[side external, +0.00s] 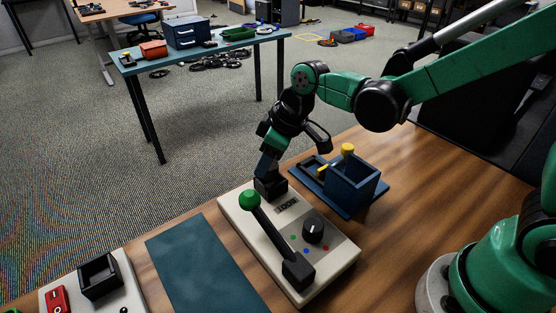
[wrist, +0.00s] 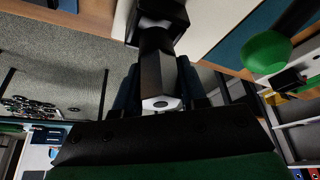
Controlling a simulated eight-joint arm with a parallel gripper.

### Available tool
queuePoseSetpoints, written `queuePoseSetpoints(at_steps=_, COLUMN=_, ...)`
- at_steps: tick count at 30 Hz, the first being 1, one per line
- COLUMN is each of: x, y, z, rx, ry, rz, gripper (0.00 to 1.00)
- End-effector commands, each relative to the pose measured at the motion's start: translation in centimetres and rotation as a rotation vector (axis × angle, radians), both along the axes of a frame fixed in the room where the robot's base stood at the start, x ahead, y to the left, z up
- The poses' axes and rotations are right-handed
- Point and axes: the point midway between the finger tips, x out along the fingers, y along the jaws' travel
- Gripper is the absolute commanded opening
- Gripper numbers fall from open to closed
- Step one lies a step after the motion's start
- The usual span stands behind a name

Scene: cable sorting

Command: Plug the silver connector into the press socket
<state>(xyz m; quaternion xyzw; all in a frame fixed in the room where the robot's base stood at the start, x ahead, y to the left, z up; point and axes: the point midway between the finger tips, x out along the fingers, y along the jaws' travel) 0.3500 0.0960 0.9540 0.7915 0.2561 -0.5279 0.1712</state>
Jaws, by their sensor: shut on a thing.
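The press socket (side external: 270,187) is a black block at the far left end of the beige panel. It also shows at the top of the wrist view (wrist: 160,14). My gripper (side external: 267,165) points down just above it. In the wrist view, the dark fingers (wrist: 160,88) are shut on the connector (wrist: 162,103), a black body with a pale silver end face. The connector's far end reaches the black socket. I cannot tell how deep it sits. In the side view the connector is hidden by the fingers.
The beige panel (side external: 342,253) carries a lever with a green knob (side external: 250,200) close to my gripper, plus a black dial (side external: 313,231). A blue box (side external: 352,184) stands behind right. A dark teal mat (side external: 205,268) lies bare at left, beside a white panel (side external: 128,283).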

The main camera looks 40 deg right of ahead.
Motion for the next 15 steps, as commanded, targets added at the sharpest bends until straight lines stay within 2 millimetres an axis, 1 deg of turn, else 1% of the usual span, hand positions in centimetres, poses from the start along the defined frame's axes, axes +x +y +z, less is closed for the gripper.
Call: queuePoseSetpoints(at_steps=15, x=0.02, y=0.0, z=-1.04, rx=0.0, ry=0.0, rz=0.0, gripper=0.0)
